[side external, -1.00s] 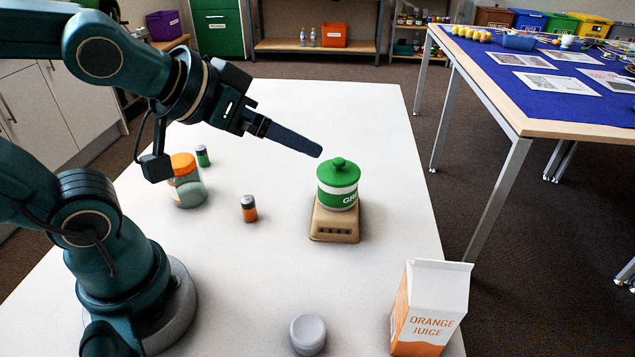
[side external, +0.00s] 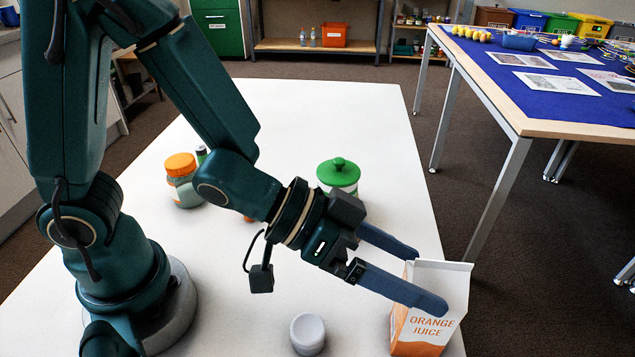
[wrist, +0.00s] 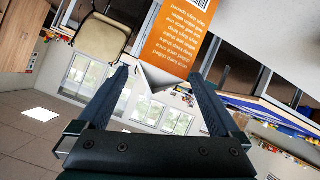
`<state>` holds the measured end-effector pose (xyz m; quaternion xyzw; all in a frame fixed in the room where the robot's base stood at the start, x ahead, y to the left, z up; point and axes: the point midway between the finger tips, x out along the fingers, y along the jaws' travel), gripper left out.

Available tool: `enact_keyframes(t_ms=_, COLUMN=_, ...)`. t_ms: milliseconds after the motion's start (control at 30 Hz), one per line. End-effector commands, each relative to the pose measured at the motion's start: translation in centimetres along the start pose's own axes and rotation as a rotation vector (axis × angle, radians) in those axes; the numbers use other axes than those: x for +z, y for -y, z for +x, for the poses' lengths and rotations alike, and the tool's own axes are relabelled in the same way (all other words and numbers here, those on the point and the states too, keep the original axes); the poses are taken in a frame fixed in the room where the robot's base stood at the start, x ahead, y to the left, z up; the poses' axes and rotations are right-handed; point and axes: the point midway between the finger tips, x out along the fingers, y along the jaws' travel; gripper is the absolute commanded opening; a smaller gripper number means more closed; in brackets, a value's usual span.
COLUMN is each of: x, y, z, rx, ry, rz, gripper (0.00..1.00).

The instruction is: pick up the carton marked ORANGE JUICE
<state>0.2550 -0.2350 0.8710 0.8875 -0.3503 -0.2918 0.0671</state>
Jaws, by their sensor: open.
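The ORANGE JUICE carton (side external: 425,333), white and orange with a gabled top, stands upright at the front right of the white table. My gripper (side external: 432,281) is open at the carton's upper part. In the side view the near finger crosses in front of the carton and the far fingertip is by its top left. In the wrist view the carton's orange printed side (wrist: 178,40) appears upside down, with its top edge between the two fingertips (wrist: 158,76). I cannot tell whether either finger touches it.
A grey-white round container (side external: 308,334) stands left of the carton. A green-lidded canister (side external: 338,174) is behind my gripper, partly hidden. An orange-lidded jar (side external: 181,178) stands at the left. A table with a blue cover (side external: 560,85) is at the right.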

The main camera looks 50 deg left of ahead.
Motion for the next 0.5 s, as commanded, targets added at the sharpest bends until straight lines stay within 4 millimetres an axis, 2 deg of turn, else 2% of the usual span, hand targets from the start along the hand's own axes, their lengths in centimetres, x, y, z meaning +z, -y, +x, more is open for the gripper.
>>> enact_keyframes(t_ms=267, x=0.1, y=0.0, z=1.9, rx=-0.002, ry=0.001, rz=0.001, gripper=1.0)
enact_keyframes(t_ms=500, x=0.1, y=0.1, z=5.0, rx=-0.003, ry=0.001, rz=0.001, gripper=1.0)
